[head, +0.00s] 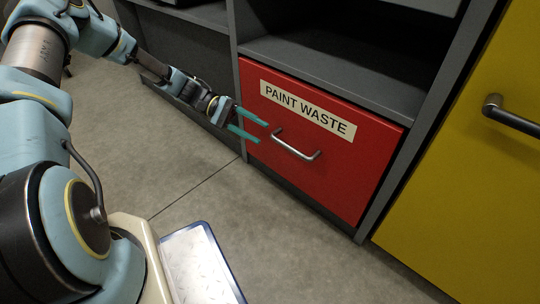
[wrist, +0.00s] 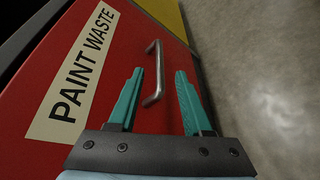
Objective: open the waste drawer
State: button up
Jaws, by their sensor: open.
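The waste drawer (head: 340,172) has a red front with a "PAINT WASTE" label (head: 307,111) and looks closed in the grey cabinet. Its silver bar handle (head: 295,147) runs across the front below the label. My gripper (head: 263,133) is open just left of the handle in the head view, with its teal fingers pointing toward it. In the wrist view the handle (wrist: 154,72) appears between the two open fingers (wrist: 160,75), nearer the left one. The fingers are not closed on it. The red drawer front (wrist: 110,70) fills much of that view.
An open grey shelf (head: 330,80) is above the drawer. A yellow door (head: 470,170) with a dark handle (head: 512,115) stands to the right. Bare grey floor (head: 300,240) lies in front. A metal-topped tray with a blue rim (head: 200,262) is at the bottom.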

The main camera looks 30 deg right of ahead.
aim_at(281, 143)
jog(key=shift+h, duration=0.5)
jog(key=b+x, duration=0.1)
jog(key=x, duration=0.2)
jog(key=f+b+x, duration=0.1)
jog(key=b+x, duration=0.1)
jog(key=x, duration=0.1)
jog(key=w+b+x, duration=0.1)
jog(key=x, duration=0.2)
jog(key=shift+s+d+f, duration=0.1)
jog(key=shift+d+f, duration=0.3)
jog(key=shift+s+d+b, duration=0.3)
jog(key=shift+s+d, duration=0.05)
jog(key=shift+s, duration=0.15)
grip_shut()
